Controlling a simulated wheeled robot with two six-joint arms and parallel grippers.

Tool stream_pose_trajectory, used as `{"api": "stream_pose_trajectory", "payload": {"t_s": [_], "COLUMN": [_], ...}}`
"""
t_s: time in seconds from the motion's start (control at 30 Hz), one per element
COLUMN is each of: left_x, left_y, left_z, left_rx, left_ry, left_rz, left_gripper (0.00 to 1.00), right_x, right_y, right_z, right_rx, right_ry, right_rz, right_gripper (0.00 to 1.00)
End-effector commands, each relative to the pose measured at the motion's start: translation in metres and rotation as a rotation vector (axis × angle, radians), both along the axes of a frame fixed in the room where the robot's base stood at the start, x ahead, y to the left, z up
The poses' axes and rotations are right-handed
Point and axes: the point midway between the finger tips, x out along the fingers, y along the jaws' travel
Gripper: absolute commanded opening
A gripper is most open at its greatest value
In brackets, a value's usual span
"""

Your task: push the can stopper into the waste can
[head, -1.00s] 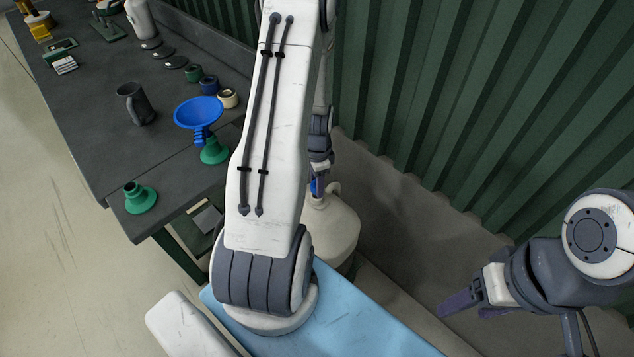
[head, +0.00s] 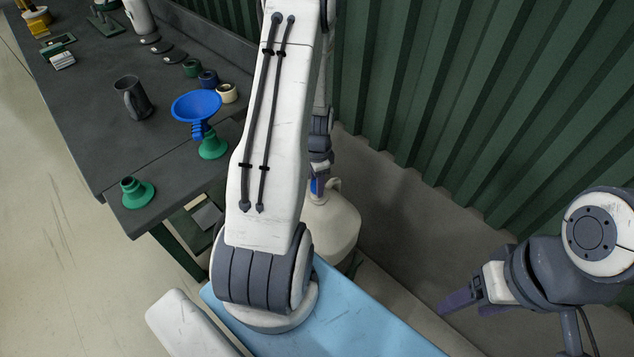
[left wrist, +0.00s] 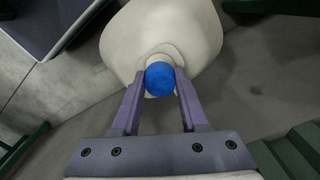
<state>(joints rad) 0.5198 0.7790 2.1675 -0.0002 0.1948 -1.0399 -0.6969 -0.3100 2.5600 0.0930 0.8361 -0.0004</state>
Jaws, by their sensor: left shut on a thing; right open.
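The waste can (head: 332,222) is a cream-white jug with a handle. It stands on the floor beside the bench, partly hidden by my left arm. It fills the top of the left wrist view (left wrist: 195,30). The can stopper (left wrist: 160,79) is blue and round. It sits between the fingertips of my left gripper (left wrist: 160,84), which is shut on it, over the can's neck. Whether it is seated in the mouth cannot be told. In the head view my left gripper (head: 318,182) points down at the can's top. My right gripper (head: 462,302) is open and empty at the lower right.
The dark bench (head: 75,110) at the left holds a blue funnel (head: 195,104), green fittings (head: 137,193), a grey mug (head: 132,98) and small jars. A green corrugated wall (head: 480,100) stands behind the can. Floor to the can's right is clear.

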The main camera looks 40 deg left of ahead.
Motion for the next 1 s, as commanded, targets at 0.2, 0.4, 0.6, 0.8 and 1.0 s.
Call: {"api": "stream_pose_trajectory", "payload": {"t_s": [0.2, 0.4, 0.6, 0.8, 1.0], "left_x": [0.0000, 0.0000, 0.0000, 0.0000, 0.0000], "left_y": [0.0000, 0.0000, -0.0001, -0.0001, -0.0001], "left_z": [-0.0002, -0.0001, -0.0001, -0.0001, 0.0000], "left_rx": [0.000, 0.000, 0.000, 0.000, 0.000], "left_ry": [0.000, 0.000, 0.000, 0.000, 0.000], "left_rz": [0.000, 0.000, 0.000, 0.000, 0.000], "left_gripper": [0.00, 0.55, 0.78, 0.97, 0.97], "right_x": [0.0000, 0.0000, 0.0000, 0.0000, 0.0000], "right_y": [0.0000, 0.0000, 0.0000, 0.0000, 0.0000], "right_z": [0.0000, 0.0000, 0.0000, 0.0000, 0.0000], "right_rx": [0.000, 0.000, 0.000, 0.000, 0.000], "right_ry": [0.000, 0.000, 0.000, 0.000, 0.000], "right_rz": [0.000, 0.000, 0.000, 0.000, 0.000], "right_gripper": [0.62, 0.62, 0.62, 0.62, 0.62]}}
